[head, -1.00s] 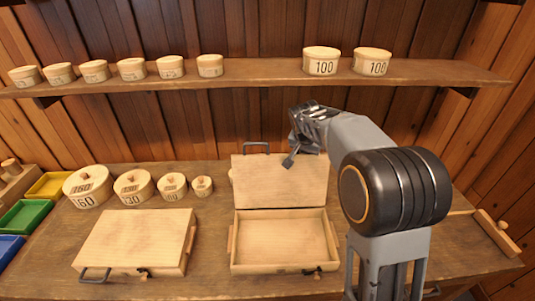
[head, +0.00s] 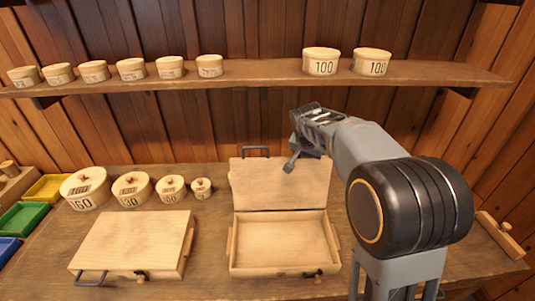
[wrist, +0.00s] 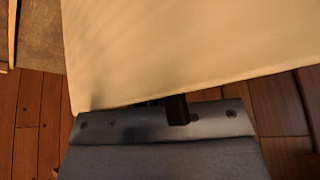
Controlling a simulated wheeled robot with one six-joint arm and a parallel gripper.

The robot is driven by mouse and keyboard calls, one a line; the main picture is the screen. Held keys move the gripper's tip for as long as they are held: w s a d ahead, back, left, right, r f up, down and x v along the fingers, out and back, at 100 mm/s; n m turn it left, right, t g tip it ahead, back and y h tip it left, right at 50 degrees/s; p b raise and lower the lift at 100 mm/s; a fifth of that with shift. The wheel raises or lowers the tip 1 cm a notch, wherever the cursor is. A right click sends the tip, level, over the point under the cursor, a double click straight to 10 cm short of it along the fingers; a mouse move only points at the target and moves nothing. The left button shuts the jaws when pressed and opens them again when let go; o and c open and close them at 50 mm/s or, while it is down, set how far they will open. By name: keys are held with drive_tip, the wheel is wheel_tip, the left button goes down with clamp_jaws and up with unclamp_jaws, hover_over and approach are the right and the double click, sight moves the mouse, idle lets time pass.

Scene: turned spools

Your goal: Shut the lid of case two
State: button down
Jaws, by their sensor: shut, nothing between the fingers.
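An open wooden case (head: 285,272) stands in the middle of the bench, its lid (head: 270,187) raised at the back and its inside empty. A dark handle (head: 255,150) is at the lid's top edge. A second wooden case (head: 130,243) lies shut to the left. No number shows on either case, so I cannot tell which is case two. My gripper (head: 290,163) is shut and empty at the upper edge of the raised lid, right of its handle. In the wrist view a pale wooden panel (wrist: 190,45) fills the top, beside my dark fingers (wrist: 178,110). I cannot tell whether they touch.
Several round lidded boxes (head: 131,190) stand behind the shut case. More boxes (head: 321,61) line the shelf (head: 250,72) above. Coloured trays (head: 47,187) are at the far left. A wooden piece with a knob (head: 500,235) lies at the right.

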sight(311, 172)
drive_tip(key=shift+g, duration=0.3)
drive_tip(key=shift+s+f+b, duration=0.4)
drive_tip(key=shift+s+b, duration=0.1)
drive_tip(key=shift+s, duration=0.6)
drive_tip(key=shift+s+f+b, duration=0.35)
drive_tip(key=shift+s+b, duration=0.15)
drive_tip(key=shift+s, duration=0.65)
drive_tip(key=shift+s+f+b, duration=0.4)
drive_tip(key=shift+s+b, duration=0.1)
drive_tip(key=shift+s, duration=0.6)
drive_tip(key=shift+w+a+f, duration=0.1)
drive_tip(key=shift+w, duration=0.45)
drive_tip(key=shift+s+r, duration=0.25)
drive_tip(key=shift+r, duration=0.05)
drive_tip(key=shift+w, duration=0.1)
drive_tip(key=shift+r+p, duration=0.2)
drive_tip(key=shift+p, duration=0.15)
drive_tip(key=shift+r+p, duration=2.85)
drive_tip(key=shift+r, duration=1.1)
